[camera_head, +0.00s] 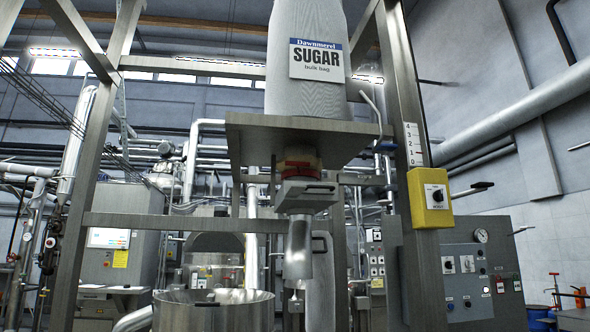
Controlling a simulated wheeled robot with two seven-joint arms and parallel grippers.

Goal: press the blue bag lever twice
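A white bulk bag labelled sugar (308,85), with a blue strip on its label, stands on a metal platform (270,127) in a steel frame. Below it hang a red-and-tan collar (297,160), a metal valve block (306,195) and a steel spout (298,250). I cannot make out a clearly blue lever. Neither of my grippers is in view.
An open steel vessel (213,310) stands low at the left of the spout. A numbered scale (414,144) is on the right post. A grey control panel (466,278) with knobs and a gauge stands at the right. Pipes and cabinets fill the back.

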